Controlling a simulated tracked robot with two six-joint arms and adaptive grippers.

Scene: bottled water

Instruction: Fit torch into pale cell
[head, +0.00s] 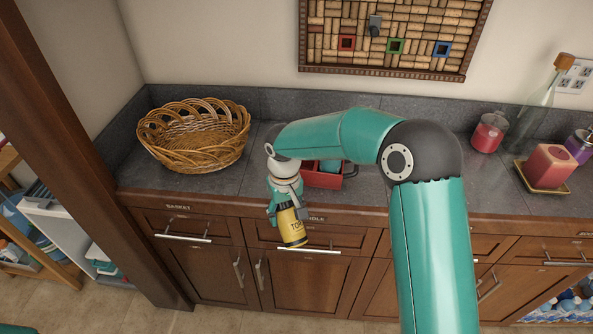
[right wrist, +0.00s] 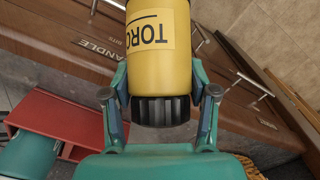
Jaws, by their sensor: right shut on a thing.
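My right gripper (head: 283,207) is shut on the yellow torch (head: 293,228). The torch hangs tilted in front of the counter's front edge, over the drawers. In the right wrist view the fingers of my right gripper (right wrist: 161,100) lie on both sides of the torch (right wrist: 160,50), near its dark ribbed end, and its "TORC" lettering shows. A red box (head: 322,181) stands on the counter behind the gripper, partly hidden by my arm, with something teal in it. It also shows in the right wrist view (right wrist: 55,122). I cannot make out a pale cell. My left gripper is not in view.
A wicker basket (head: 195,145) stands on the counter (head: 232,180) at the left. A red candle (head: 551,167) on a dish, a red jar (head: 489,133) and a corked bottle (head: 537,108) stand at the right. A cork board (head: 395,60) hangs above.

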